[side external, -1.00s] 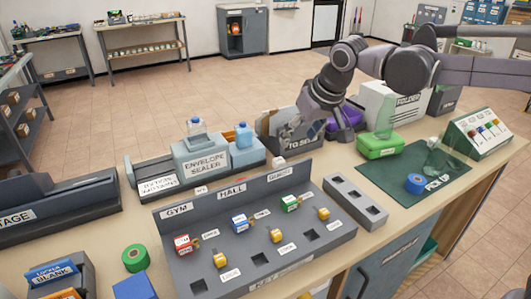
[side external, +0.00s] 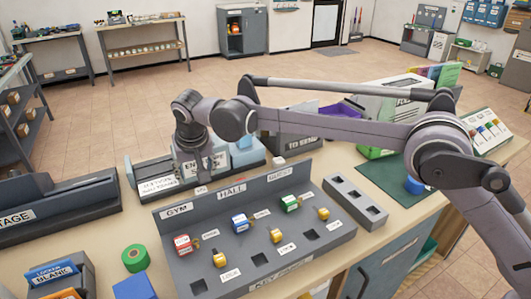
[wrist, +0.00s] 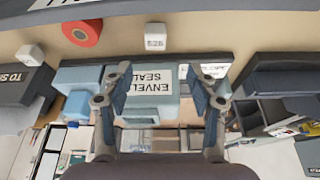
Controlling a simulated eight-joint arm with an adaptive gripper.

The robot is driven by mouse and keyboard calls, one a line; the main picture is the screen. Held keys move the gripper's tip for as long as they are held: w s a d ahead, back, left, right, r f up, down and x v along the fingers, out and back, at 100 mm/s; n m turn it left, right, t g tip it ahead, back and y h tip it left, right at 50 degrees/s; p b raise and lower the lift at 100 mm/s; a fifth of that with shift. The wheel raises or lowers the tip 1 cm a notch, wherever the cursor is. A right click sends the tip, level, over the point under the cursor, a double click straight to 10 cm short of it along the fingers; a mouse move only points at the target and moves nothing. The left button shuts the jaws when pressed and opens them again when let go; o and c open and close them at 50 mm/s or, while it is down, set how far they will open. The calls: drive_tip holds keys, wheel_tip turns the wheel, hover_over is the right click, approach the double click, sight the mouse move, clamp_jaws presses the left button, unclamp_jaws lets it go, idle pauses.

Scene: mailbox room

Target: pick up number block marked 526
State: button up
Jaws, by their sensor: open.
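In the wrist view a small white block (wrist: 155,38) carries an upside-down label that reads as 526. It stands on the bench beside the envelope sealer (wrist: 148,95). My gripper (wrist: 157,80) is open and empty, its fingers spread over the sealer and apart from the block. In the side view my gripper (side external: 191,155) hangs over the sealer, its fingertips hard to make out. The top of a small white block (side external: 201,190) shows behind the key panel (side external: 240,199); the panel hides the rest.
A second white block (wrist: 35,53), its label not readable, stands near the TO SEND tray (wrist: 22,86). A red roll (wrist: 82,32) lies near the panel. The upright panel and sealer flank the narrow bench strip holding the blocks.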

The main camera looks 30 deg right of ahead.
sight(201, 190)
drive_tip(key=x, duration=0.5)
drive_tip(key=shift+s+d+x, duration=0.1)
drive_tip(key=shift+s+x, duration=0.05)
drive_tip(key=shift+x, duration=0.75)
drive_tip(key=shift+s+d+x, duration=0.1)
drive_tip(key=shift+x, duration=0.8)
drive_tip(key=shift+s+d+x, duration=0.1)
drive_tip(key=shift+s+x, duration=0.05)
drive_tip(key=shift+x, duration=0.75)
drive_tip(key=shift+f, duration=0.1)
drive_tip(key=c, duration=1)
